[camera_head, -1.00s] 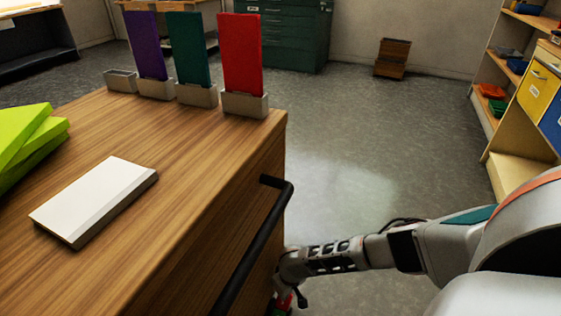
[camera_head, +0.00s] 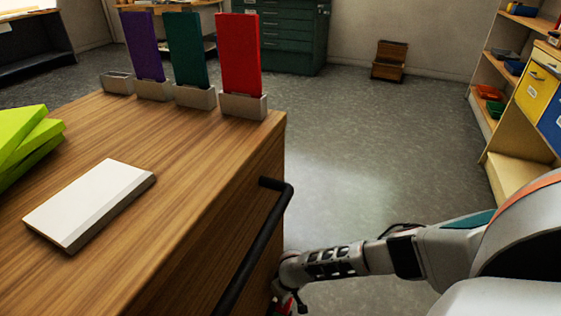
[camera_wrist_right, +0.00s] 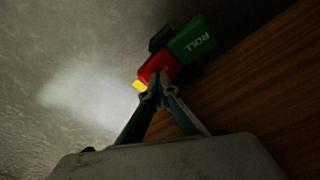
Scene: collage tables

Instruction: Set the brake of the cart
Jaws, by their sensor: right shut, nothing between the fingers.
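The wooden cart (camera_head: 200,150) has a black bar handle (camera_head: 262,240) along its right side. In the right wrist view, its brake pedal shows a red part (camera_wrist_right: 154,66) beside a green part marked ROLL (camera_wrist_right: 195,40), next to the wooden cart side. My right gripper (camera_wrist_right: 164,92) is shut and empty. Its fingertips overlap the near edge of the red part; I cannot tell whether they touch it. In the head view, my right arm reaches down beside the cart, and a bit of red (camera_head: 284,302) shows at the bottom edge. My left gripper is not in view.
On the cart top lie a white book (camera_head: 88,205) and green books (camera_head: 25,140). Purple, teal and red panels (camera_head: 238,55) stand in holders at the far edge. Grey floor (camera_head: 370,150) is open right of the cart. Shelves (camera_head: 510,165) stand farther right.

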